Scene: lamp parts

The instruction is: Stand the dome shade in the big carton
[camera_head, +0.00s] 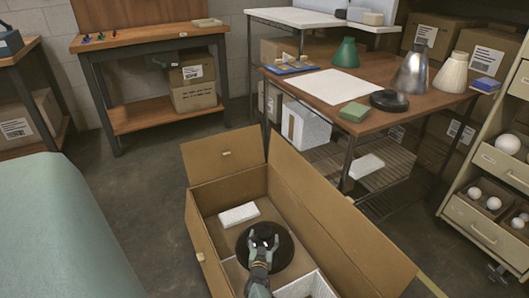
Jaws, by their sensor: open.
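The big carton (203,248) stands open on the floor with its flaps folded out. A dark round thing (286,256) lies in it, rim level as far as I can see; it looks like the dome shade from above, but my gripper covers its middle. My gripper (264,240) is open and reaches down over this dark round thing, with its fingers near the thing's centre. I cannot tell whether they touch it.
Right of the carton stands a wooden table (300,87) with a green shade (345,54), a silver shade (411,74), a cream shade (453,74) and a black disc (389,101). A drawer cabinet (487,200) is far right. Floor left of the carton is clear.

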